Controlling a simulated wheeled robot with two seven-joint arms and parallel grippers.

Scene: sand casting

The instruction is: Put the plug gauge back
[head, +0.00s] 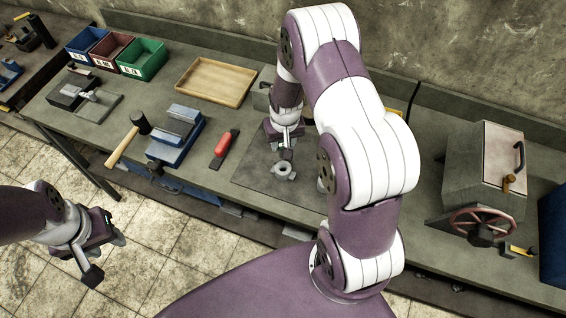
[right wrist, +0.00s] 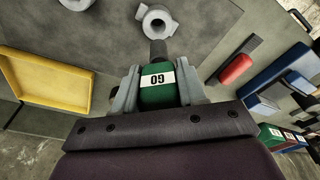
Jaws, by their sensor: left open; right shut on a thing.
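The plug gauge (right wrist: 158,85) has a green handle with a white label reading GO and a dark grey plug end. My right gripper (right wrist: 158,72) is shut on its handle, one finger on each side. The plug end points towards a grey ring-shaped part with lugs (right wrist: 156,20); I cannot tell whether they touch. In the head view my right gripper (head: 286,148) is above the dark mat (head: 258,178), just behind the ring part (head: 285,171); the gauge is mostly hidden there. My left gripper (head: 97,250) is open and empty, out over the floor in front of the bench.
A wooden tray (head: 216,82) is empty. A red-and-black tool (head: 225,148), a blue vise (head: 178,132) and a hammer (head: 127,140) lie left of the mat. Blue, red and green bins (head: 142,60) stand at the back left. A grey machine with a handwheel (head: 480,180) stands right.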

